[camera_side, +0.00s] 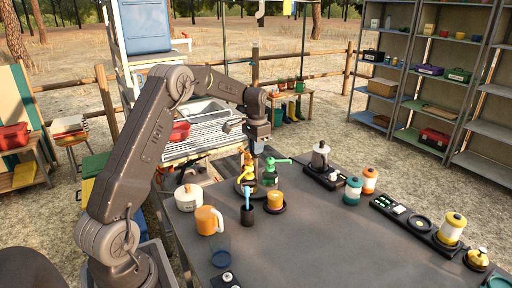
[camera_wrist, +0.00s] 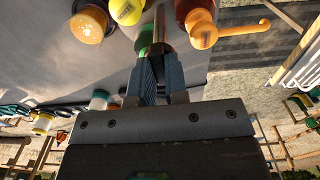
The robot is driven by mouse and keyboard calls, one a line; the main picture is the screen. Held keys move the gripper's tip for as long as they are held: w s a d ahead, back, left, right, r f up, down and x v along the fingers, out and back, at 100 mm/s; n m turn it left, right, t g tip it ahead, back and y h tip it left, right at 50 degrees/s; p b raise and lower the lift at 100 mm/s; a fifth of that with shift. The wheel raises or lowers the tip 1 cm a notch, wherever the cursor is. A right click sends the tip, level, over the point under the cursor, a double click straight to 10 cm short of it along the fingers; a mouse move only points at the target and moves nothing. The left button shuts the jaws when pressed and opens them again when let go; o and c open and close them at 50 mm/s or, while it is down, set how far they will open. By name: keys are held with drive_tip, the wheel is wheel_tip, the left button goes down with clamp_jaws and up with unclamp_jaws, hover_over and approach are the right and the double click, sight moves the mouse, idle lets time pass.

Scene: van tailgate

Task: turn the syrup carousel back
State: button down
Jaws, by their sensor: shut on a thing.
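The syrup carousel stands near the far left edge of the dark table, its round dark base (camera_side: 243,187) partly hidden by bottles. It carries a yellow-orange pump bottle (camera_side: 247,170) and a green pump bottle (camera_side: 270,172). My gripper (camera_side: 258,150) points down over the carousel's middle, between these bottles. In the wrist view my fingers (camera_wrist: 160,75) are shut around the carousel's thin upright post (camera_wrist: 159,28). An orange bottle with a long spout (camera_wrist: 201,27) is right of the post there, a yellow top (camera_wrist: 127,10) left of it. The exact contact is hidden between the fingers.
Close to the carousel stand a dark cup with a blue tool (camera_side: 247,213), a yellow-orange jar (camera_side: 275,200), an orange mug (camera_side: 208,220) and a white lidded pot (camera_side: 188,197). A grey grinder (camera_side: 320,157) stands to the right. The table's front middle is clear.

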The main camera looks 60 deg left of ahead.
drive_tip(key=c, duration=1.1)
unclamp_jaws()
drive_tip(key=shift+c, duration=0.2)
wheel_tip(320, 180, up, 14)
drive_tip(key=shift+f, duration=0.1)
